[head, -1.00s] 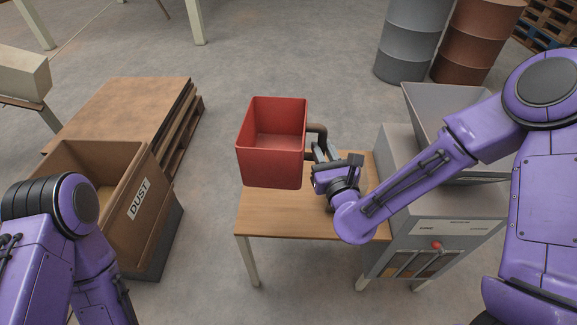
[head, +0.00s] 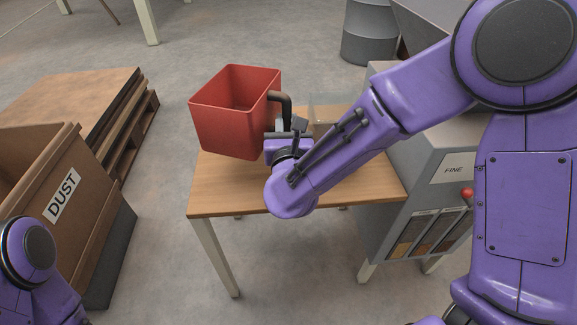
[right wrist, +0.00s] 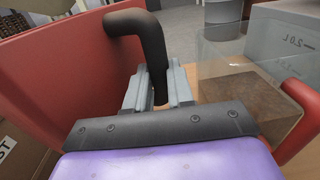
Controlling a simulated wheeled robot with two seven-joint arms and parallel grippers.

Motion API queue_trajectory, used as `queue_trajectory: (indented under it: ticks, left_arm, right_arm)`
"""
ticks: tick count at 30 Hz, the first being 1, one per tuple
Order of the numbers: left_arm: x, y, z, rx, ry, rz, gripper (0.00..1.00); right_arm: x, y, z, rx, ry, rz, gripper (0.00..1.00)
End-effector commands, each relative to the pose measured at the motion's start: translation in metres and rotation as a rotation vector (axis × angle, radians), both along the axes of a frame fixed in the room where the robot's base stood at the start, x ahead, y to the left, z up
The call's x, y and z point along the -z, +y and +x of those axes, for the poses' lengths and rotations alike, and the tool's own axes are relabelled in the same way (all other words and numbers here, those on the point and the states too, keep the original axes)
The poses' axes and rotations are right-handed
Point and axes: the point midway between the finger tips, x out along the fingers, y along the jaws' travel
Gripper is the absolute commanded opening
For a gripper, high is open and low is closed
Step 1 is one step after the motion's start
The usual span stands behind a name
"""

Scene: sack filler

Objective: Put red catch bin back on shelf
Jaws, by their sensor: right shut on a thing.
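The red catch bin (head: 232,118) is an empty-looking open box with a dark handle (head: 283,99) on its right side. My right gripper (head: 287,128) is shut on that handle. In the right wrist view the gripper fingers (right wrist: 160,90) close on the dark bent handle (right wrist: 140,35), with the red bin wall (right wrist: 60,75) to the left. The bin looks upright, over the back left part of the small wooden table (head: 240,195); I cannot tell whether it touches the top. Of my left arm only a part shows at the lower left, without its gripper. No shelf is clearly identifiable.
A clear container (head: 325,112) stands on the table behind my right arm. A grey machine labelled FINE (head: 385,190) is on the right. A box labelled DUST (head: 85,205) and stacked boards (head: 75,95) are on the left. A grey drum (head: 368,35) stands behind.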

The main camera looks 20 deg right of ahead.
Motion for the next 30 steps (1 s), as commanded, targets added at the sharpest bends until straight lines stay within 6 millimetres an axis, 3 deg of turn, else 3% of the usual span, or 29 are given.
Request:
queue_trajectory:
  ticks: [6,17,28,29,30]
  left_arm:
    - [0.015,0.0,0.0,0.0,0.0,0.0,0.52]
    - [0.028,0.0,0.0,0.0,0.0,0.0,0.52]
    - [0.032,0.0,0.0,0.0,0.0,0.0,0.52]
    - [0.032,0.0,0.0,0.0,0.0,0.0,0.52]
    - [0.03,0.0,0.0,0.0,0.0,0.0,0.52]
  right_arm:
    - [0.046,0.001,0.0,0.003,0.002,-0.003,0.0]
    - [0.099,0.001,0.0,0.002,0.002,-0.002,0.0]
    - [0.105,0.0,0.0,0.004,-0.001,0.003,0.0]
    - [0.105,0.0,0.0,0.004,0.0,0.002,0.26]
    - [0.103,0.0,0.0,0.003,-0.001,0.002,0.39]
